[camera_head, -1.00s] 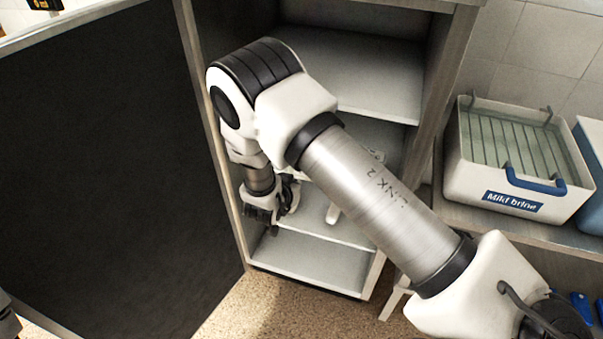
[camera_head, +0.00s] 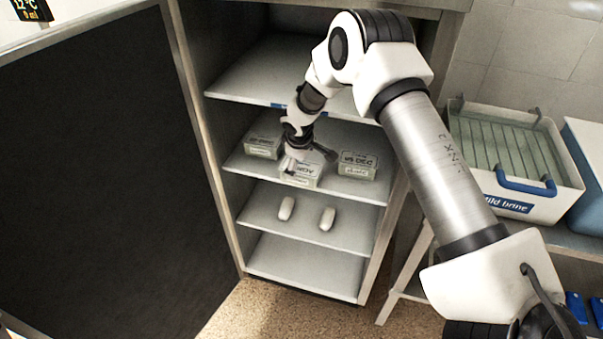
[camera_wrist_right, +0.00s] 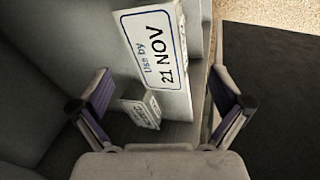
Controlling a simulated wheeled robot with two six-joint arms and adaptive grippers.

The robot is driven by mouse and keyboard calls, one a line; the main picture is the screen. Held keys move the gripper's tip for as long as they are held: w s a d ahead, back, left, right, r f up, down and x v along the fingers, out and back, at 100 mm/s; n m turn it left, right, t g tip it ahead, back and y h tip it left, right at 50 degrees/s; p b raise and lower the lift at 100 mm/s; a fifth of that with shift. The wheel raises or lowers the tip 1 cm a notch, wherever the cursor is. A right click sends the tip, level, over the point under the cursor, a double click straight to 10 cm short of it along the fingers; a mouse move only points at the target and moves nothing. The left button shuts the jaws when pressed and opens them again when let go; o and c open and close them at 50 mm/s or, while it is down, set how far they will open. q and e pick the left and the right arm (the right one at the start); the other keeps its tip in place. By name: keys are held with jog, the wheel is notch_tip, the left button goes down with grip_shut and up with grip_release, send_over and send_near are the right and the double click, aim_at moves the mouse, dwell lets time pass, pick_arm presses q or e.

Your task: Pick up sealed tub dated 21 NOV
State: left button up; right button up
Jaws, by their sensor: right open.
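The tub whose label reads "Use by 21 NOV" (camera_wrist_right: 163,52) is large between the fingers in the right wrist view. In the head view, the middle tub (camera_head: 300,178) on a fridge shelf sits beneath my right gripper, its label partly covered, with "NOV" legible. My right gripper (camera_head: 304,158) is open at this tub's top; the wrist view shows its spread fingers (camera_wrist_right: 161,82) on either side of the label. I cannot tell if they touch the tub. My left gripper is not in view.
A tub (camera_head: 262,147) stands left of the middle one and a "DEC" tub (camera_head: 357,165) right. Two pale rounded items (camera_head: 286,208) lie one shelf below. The dark open door (camera_head: 100,180) fills the left. A brine container (camera_head: 515,165) stands at right.

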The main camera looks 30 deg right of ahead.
aim_at(300, 170)
jog(key=p+x, duration=0.2)
jog(key=x, duration=0.5)
jog(key=shift+f+p, duration=0.3)
jog(key=shift+p, duration=0.05)
jog(key=shift+a, duration=0.1)
jog(key=shift+c, duration=1.1)
jog(key=shift+s+r, duration=0.1)
jog(key=shift+r, duration=0.05)
jog(key=c, duration=1.4)
